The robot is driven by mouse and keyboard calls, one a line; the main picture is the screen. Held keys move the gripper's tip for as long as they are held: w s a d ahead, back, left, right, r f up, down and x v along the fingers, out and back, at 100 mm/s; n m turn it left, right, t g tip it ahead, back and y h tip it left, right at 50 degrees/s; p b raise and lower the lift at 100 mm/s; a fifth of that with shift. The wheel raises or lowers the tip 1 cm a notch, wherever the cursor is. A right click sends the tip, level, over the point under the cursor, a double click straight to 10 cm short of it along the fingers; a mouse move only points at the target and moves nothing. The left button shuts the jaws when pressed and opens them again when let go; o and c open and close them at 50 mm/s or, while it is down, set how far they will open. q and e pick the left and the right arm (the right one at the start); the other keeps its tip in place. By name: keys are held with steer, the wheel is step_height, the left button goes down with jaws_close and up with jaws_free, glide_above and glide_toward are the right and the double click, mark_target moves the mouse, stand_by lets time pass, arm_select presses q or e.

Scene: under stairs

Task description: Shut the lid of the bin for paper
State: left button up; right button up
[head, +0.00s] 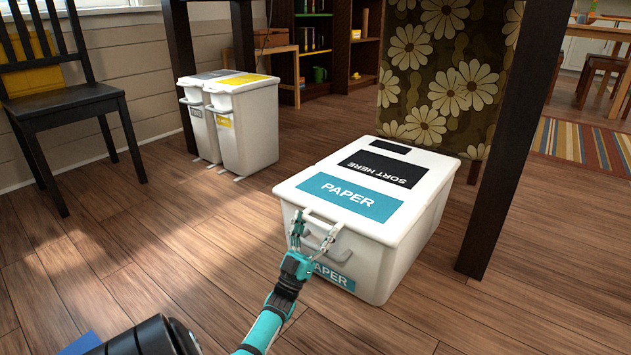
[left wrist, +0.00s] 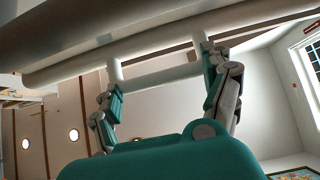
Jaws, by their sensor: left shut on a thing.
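The bin for paper (head: 375,255) is a white box on the wood floor in the middle of the head view, with a blue PAPER label on its front. Its white lid (head: 420,207), with a blue PAPER panel and a black SORT HERE panel, lies flat over the top. I cannot tell whether a small gap is left under its edge. My left gripper (head: 310,232) is at the front edge, shut on the bin's handle (head: 334,238). In the left wrist view the handle bar (left wrist: 155,72) runs between the fingers (left wrist: 165,95), below a pale edge. My right gripper is out of view.
A dark table leg (head: 500,175) stands close to the bin's right side. A flowered panel (head: 440,70) is behind it. Two slim white bins (head: 245,125) stand at the back left, and a black chair (head: 65,105) at the far left. The floor left of the bin is clear.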

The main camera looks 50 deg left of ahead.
arm_select(q)
steer(key=o, duration=1.6)
steer(key=shift+a+r, duration=0.1)
steer(key=shift+r, duration=0.1)
steer(key=shift+s+f, duration=0.1)
steer(key=shift+f, duration=0.05)
steer(key=v, duration=0.7)
steer(key=shift+s+f, duration=0.1)
